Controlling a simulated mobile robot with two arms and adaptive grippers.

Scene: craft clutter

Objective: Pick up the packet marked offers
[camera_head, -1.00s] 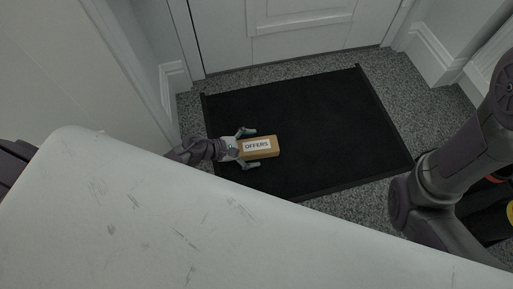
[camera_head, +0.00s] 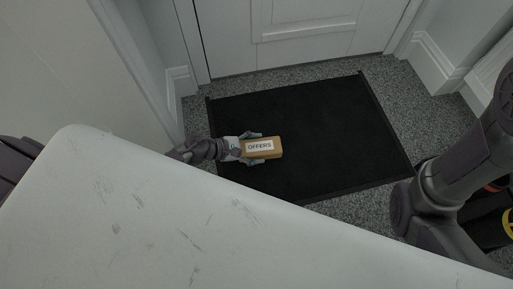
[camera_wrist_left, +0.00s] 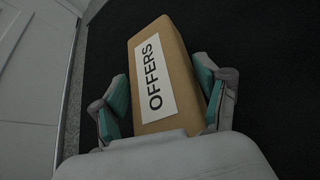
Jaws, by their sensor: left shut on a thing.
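The packet marked OFFERS (camera_head: 274,147) is a brown box with a white label, over the black mat near its left side. It also fills the middle of the left wrist view (camera_wrist_left: 182,64). My left gripper (camera_head: 258,147) has its fingers on either side of the packet's near part and is shut on it. In the left wrist view its teal finger pads (camera_wrist_left: 166,98) flank the packet. I cannot tell whether the packet rests on the mat or is lifted. My right gripper is not in view; my right arm shows at the right edge.
The black doormat (camera_head: 320,115) lies on grey speckled carpet (camera_head: 432,100) before a white panelled door (camera_head: 300,55). A white scuffed surface (camera_head: 150,220) fills the foreground, close beside my left arm. Dark items with orange and yellow parts sit at the far right.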

